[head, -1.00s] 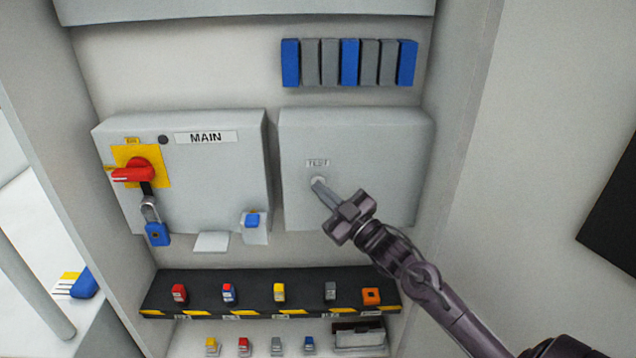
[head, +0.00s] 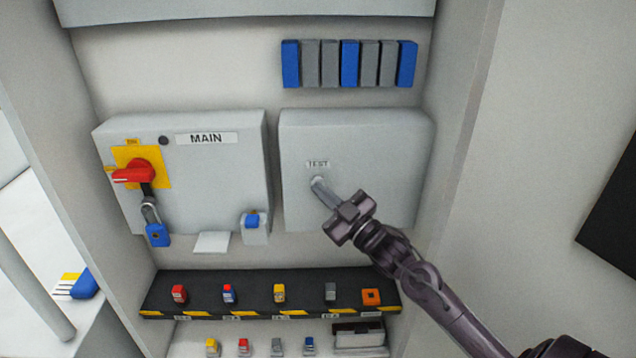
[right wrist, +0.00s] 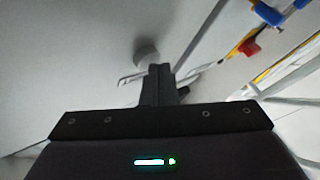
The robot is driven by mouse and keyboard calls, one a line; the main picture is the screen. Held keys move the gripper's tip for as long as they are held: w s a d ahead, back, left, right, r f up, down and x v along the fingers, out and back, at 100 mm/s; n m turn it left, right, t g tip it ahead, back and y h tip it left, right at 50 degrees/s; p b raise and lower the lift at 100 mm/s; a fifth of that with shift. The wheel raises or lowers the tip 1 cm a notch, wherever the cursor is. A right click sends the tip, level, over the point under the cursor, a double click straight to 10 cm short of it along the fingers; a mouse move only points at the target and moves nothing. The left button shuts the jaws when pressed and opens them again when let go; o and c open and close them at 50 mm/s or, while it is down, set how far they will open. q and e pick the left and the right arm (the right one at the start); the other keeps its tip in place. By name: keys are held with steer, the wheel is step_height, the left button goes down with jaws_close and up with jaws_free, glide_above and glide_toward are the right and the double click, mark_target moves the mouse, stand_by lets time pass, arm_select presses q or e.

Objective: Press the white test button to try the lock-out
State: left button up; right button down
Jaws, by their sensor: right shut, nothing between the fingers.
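The white test button (head: 316,181) is on the front of the grey box (head: 385,140) under the TEST label (head: 318,163). My right gripper (head: 321,187) is shut and empty, with its tips at the button; they appear to touch it and partly cover it. In the right wrist view the button (right wrist: 146,52) shows as a pale round knob just beyond the dark shut fingers (right wrist: 157,70). On the MAIN box (head: 215,190) is a red rotary handle (head: 133,173) on a yellow plate, with a blue padlock (head: 157,234) hanging below it. My left gripper is not in view.
A black shelf (head: 200,305) below holds several small coloured padlock-like pieces, and several smaller ones stand on the ledge under it. Blue and grey modules (head: 349,63) line the top. Side walls of the cabinet (head: 455,150) flank the boxes.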

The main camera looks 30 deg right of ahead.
steer(key=shift+s+a, duration=0.25)
steer(key=shift+s, duration=0.3)
steer(key=shift+s+a+p, duration=0.4)
steer(key=shift+s+a, duration=0.05)
steer(key=shift+s, duration=0.25)
steer(key=shift+s+a+p, duration=0.4)
steer(key=shift+s+a, duration=0.05)
steer(key=shift+s, duration=0.25)
steer(key=shift+s+a+p, duration=0.4)
steer(key=shift+s+a, duration=0.05)
steer(key=shift+s, duration=0.25)
